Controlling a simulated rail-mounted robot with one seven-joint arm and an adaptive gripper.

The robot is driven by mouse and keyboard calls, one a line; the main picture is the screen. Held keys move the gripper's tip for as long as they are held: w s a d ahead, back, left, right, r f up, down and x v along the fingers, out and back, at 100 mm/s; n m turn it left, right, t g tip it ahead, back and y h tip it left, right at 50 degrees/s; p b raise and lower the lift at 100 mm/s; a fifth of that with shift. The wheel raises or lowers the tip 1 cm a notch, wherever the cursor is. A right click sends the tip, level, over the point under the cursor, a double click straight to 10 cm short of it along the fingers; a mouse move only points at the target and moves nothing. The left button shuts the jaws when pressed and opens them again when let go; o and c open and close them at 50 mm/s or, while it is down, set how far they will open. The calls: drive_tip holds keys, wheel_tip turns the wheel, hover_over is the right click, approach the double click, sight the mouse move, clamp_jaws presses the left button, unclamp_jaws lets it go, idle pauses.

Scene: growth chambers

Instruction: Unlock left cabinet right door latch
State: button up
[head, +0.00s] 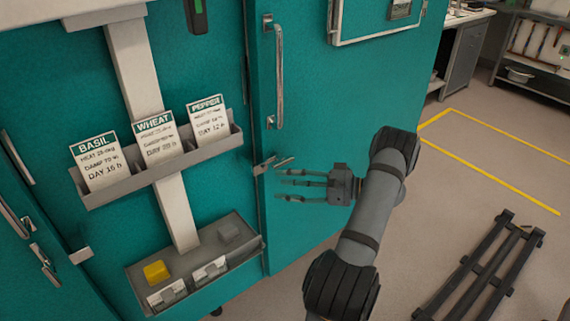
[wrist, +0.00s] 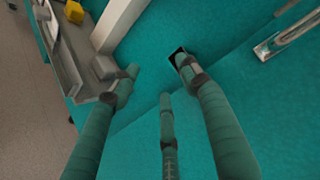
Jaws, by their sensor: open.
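A small metal latch (head: 266,164) sits at the left edge of a teal cabinet door (head: 330,100), below a long vertical handle (head: 276,75). Its lever points to the right. My gripper (head: 283,184) is open and empty, fingers pointing left, just below and right of the latch. In the wrist view, my gripper's fingers (wrist: 157,76) are spread in front of the teal surface. A small dark piece (wrist: 178,54), likely part of the latch, shows at the right fingertip and is partly hidden; I cannot tell whether they touch.
Left of the latch, a grey rack (head: 160,170) holds BASIL, WHEAT and PEPPER cards. A lower tray (head: 215,270) with a yellow block (head: 156,271) and a grey block (head: 228,231) juts out below. Another latch (head: 45,264) shows at far left. Floor at right is mostly clear beyond a dark slatted frame (head: 475,270).

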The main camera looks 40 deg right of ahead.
sight(285, 164)
drive_tip(key=s+d+r+m+t+h, duration=0.1)
drive_tip(key=s+d+m+t+h, duration=0.15)
drive_tip(key=d, duration=0.55)
drive_tip(key=shift+t+h, duration=0.35)
drive_tip(key=shift+t, duration=0.1)
drive_tip(key=x, duration=0.3)
drive_tip(key=p+x, duration=0.1)
drive_tip(key=x, duration=0.6)
drive_tip(key=shift+w+d+p, duration=0.1)
drive_tip(key=shift+d+p, duration=0.15)
drive_tip(key=shift+p, duration=0.05)
drive_tip(key=shift+c, duration=0.9)
clamp_jaws()
